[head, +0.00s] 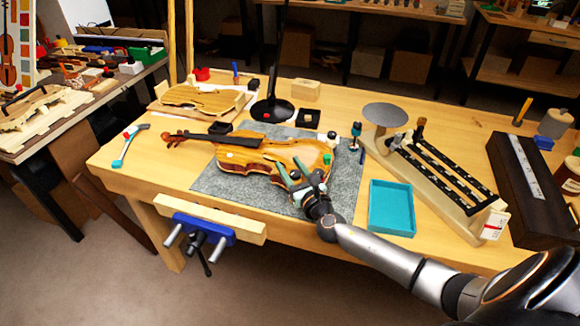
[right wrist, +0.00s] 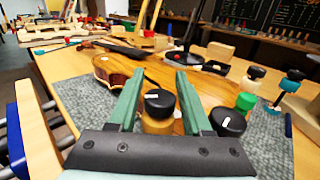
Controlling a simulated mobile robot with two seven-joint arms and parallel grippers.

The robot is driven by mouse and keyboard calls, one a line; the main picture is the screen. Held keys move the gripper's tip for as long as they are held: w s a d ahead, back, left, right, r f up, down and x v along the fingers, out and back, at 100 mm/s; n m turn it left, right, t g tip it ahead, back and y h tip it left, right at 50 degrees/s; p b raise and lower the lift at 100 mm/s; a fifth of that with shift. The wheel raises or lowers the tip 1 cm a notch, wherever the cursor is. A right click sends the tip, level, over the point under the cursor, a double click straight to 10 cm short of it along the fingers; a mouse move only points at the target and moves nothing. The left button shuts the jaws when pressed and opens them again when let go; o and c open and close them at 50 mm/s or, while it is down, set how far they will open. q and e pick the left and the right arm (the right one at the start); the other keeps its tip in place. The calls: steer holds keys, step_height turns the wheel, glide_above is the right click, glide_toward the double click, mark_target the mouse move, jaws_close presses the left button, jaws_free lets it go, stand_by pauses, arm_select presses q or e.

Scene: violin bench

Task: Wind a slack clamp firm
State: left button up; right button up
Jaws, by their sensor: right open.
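The violin (head: 250,155) lies on a grey mat (head: 225,183) on the bench, its neck to the left. My right gripper (head: 291,170) is over the near right edge of its body. In the right wrist view the gripper (right wrist: 160,88) is open, with its green fingers on either side of a black-knobbed clamp (right wrist: 158,104); I cannot tell if they touch it. A second black-knobbed clamp (right wrist: 228,122) stands just right of the right finger. Another dark-topped clamp (right wrist: 254,73) stands farther back, near a green piece (right wrist: 245,101). Which clamp is slack does not show. My left gripper is not in view.
A teal tray (head: 391,208) lies right of the mat, beside a long slotted rack (head: 440,170). A blue-capped piece (head: 355,132) stands behind it. A blue vise (head: 205,228) is on the front edge. A hammer (head: 128,146) lies at left; the front left bench is clear.

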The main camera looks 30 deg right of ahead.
steer(key=shift+w, duration=0.15)
jaws_close()
stand_by(0.4)
